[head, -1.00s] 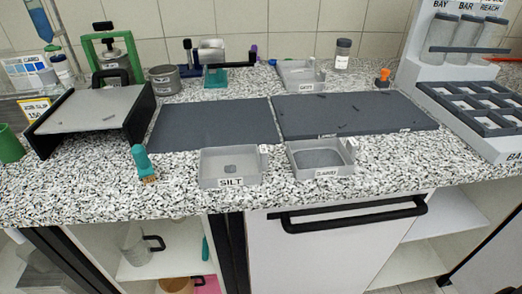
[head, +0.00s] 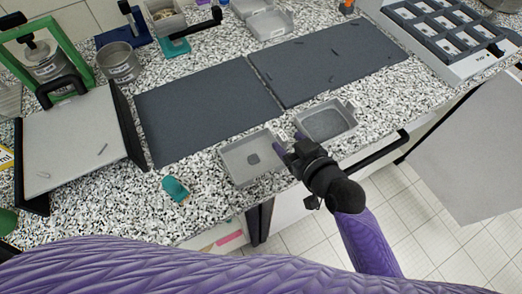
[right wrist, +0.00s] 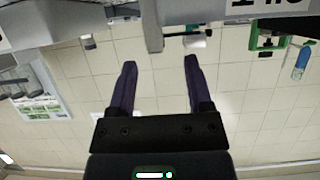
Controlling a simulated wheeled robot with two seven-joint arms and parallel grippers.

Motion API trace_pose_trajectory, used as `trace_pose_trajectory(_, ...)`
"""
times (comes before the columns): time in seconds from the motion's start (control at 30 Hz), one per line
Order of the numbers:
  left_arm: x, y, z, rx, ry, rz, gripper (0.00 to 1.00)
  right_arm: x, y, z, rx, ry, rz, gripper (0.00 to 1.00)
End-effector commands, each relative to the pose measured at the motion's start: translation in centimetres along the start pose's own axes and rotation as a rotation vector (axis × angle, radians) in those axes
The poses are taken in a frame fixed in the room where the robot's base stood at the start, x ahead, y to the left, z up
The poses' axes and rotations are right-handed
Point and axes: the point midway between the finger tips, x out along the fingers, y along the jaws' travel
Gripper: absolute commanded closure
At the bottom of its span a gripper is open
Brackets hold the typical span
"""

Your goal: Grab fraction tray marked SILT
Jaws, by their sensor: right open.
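The SILT tray (head: 232,171) is a grey open tray with a small dark heap, near the counter's front edge in the head view. Its label is hidden there. My right gripper (head: 290,147) is open at the tray's right end, by its upright tab. In the right wrist view my two purple fingers (right wrist: 158,65) are spread apart. A grey tab (right wrist: 153,35) shows between and just beyond their tips, and inverted, cut-off lettering shows on a grey wall (right wrist: 215,14). No contact is clear. My left gripper is not in view.
A second grey tray (head: 345,128) stands close to the right of the gripper. Dark mats (head: 205,110) lie behind the trays. A teal-handled tool (head: 175,188) lies to the left. A black handle bar (head: 375,150) runs along the cabinet front.

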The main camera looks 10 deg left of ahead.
Motion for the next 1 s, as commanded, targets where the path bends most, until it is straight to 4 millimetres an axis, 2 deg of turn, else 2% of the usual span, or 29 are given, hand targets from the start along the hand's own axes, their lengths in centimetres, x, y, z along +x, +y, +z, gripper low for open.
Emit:
trace_pose_trajectory(0.1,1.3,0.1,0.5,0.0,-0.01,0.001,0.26,2.7,0.1,0.7,0.002,0.0,0.0,0.35)
trace_pose_trajectory(0.2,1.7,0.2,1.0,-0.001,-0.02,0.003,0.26,4.2,0.2,0.6,0.002,-0.001,0.0,0.35)
trace_pose_trajectory(0.47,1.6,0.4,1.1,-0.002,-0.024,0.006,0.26,4.6,0.2,0.3,0.0,-0.002,0.001,0.35)
trace_pose_trajectory(0.77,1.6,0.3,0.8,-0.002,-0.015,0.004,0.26,4.5,0.2,0.3,0.0,-0.002,0.001,0.99)
trace_pose_trajectory(1.0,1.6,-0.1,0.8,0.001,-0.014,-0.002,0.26,4.5,0.2,0.3,0.001,-0.002,0.001,1.0)
